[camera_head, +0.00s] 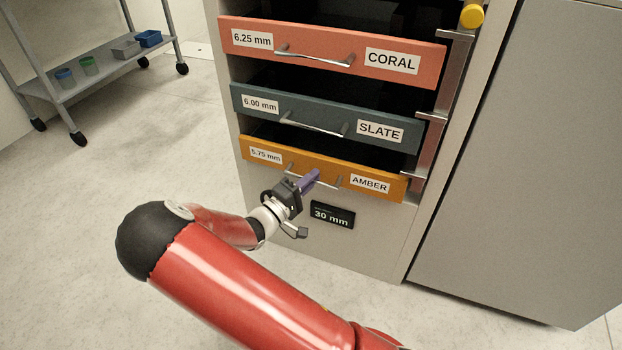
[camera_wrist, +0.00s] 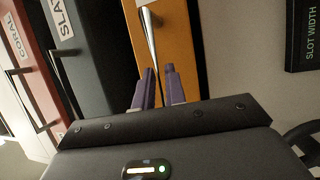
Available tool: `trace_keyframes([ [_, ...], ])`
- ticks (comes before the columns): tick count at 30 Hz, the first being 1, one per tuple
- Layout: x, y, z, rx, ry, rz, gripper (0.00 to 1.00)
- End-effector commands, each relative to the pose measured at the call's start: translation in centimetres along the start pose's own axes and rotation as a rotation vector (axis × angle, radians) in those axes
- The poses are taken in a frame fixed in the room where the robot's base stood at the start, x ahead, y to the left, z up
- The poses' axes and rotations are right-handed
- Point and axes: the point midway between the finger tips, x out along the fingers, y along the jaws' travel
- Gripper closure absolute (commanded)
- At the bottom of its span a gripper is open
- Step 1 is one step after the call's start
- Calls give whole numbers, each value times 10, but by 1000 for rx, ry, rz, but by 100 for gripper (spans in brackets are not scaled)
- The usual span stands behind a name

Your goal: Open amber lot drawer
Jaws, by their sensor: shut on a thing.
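The amber drawer (camera_head: 335,171) is the lowest of three labelled drawers in the cabinet, with a "5.75 mm" tag and an "AMBER" label. A dark gap shows above its orange front. My gripper (camera_head: 309,180) is at the middle of its metal handle (camera_head: 329,185), with purple fingers. In the wrist view the fingers (camera_wrist: 157,88) stand on both sides of the handle bar (camera_wrist: 148,32), in front of the orange face (camera_wrist: 181,45). My gripper is shut on this handle. The fingers hide part of the bar.
The slate drawer (camera_head: 310,122) and coral drawer (camera_head: 400,72) are above, each with a handle. A "30 mm" display (camera_head: 332,215) is below the amber drawer. A metal upright (camera_head: 432,140) with a yellow knob (camera_head: 471,16) stands at the right. The floor at left is clear before a cart (camera_head: 90,85).

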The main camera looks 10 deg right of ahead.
Motion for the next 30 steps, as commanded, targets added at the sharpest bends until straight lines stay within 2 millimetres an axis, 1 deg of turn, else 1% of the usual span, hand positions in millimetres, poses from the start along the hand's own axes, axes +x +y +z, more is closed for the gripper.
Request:
trace_keyframes([
  [4,-18,4,7,-1,1,-2,100],
  [8,-45,10,18,-1,4,-3,100],
  [11,-72,16,29,-2,4,-4,100],
  [15,-114,25,46,-2,6,-4,100],
  [21,-168,36,69,-1,5,-3,100],
  [25,-195,42,80,-1,4,-3,100],
  [30,-220,47,91,-1,3,-3,100],
])
